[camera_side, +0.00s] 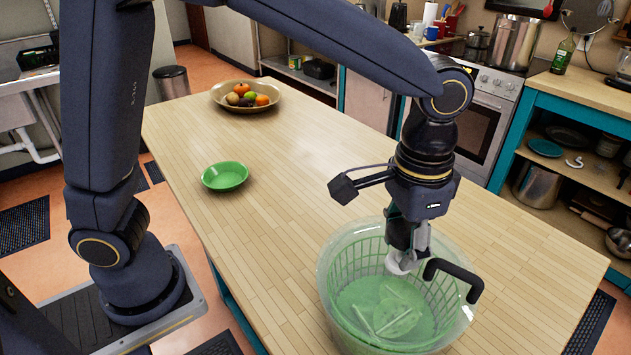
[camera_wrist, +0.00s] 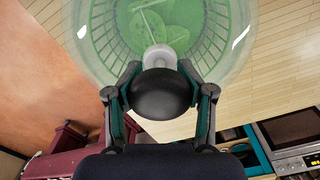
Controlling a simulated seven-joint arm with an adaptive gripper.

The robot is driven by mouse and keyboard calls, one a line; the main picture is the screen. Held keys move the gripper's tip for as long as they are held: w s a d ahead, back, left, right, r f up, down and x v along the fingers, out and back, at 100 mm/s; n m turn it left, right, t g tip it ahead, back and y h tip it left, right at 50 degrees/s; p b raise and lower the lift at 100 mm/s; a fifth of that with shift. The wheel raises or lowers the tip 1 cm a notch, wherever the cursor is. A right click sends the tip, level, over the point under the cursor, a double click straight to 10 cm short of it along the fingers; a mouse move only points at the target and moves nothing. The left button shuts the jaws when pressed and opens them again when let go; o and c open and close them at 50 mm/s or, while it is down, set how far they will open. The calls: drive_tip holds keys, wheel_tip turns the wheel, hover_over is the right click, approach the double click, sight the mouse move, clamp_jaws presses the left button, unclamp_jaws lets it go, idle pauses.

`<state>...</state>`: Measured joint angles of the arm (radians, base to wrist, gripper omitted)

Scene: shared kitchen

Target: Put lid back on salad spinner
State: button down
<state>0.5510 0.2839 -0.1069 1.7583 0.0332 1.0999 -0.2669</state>
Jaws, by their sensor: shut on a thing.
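The salad spinner (camera_side: 348,300) stands at the table's front right, a clear bowl with a green basket (camera_side: 350,270) inside. The basket also shows in the wrist view (camera_wrist: 105,35). My gripper (camera_side: 412,250) points down over the spinner; its fingers (camera_wrist: 160,72) are closed around the lid's dark handle (camera_wrist: 162,95). A white piece (camera_wrist: 157,57) sits by the fingertips. A black bent bar (camera_side: 455,272) reaches right toward the spinner's rim. The lid's clear part is hard to tell from the bowl, so I cannot tell whether its rim is seated.
A small green bowl (camera_side: 225,176) and a fruit bowl (camera_side: 222,98) are on the wooden table (camera_side: 290,210) at left and back. The table between them and the spinner is clear. A stove (camera_side: 490,110) and shelves (camera_side: 575,165) stand behind.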

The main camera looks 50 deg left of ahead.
drive_tip(key=shift+f, duration=0.6)
drive_tip(key=c, duration=0.7)
unclamp_jaws()
drive_tip(key=shift+r, duration=5.45)
drive_tip(key=shift+a, duration=0.1)
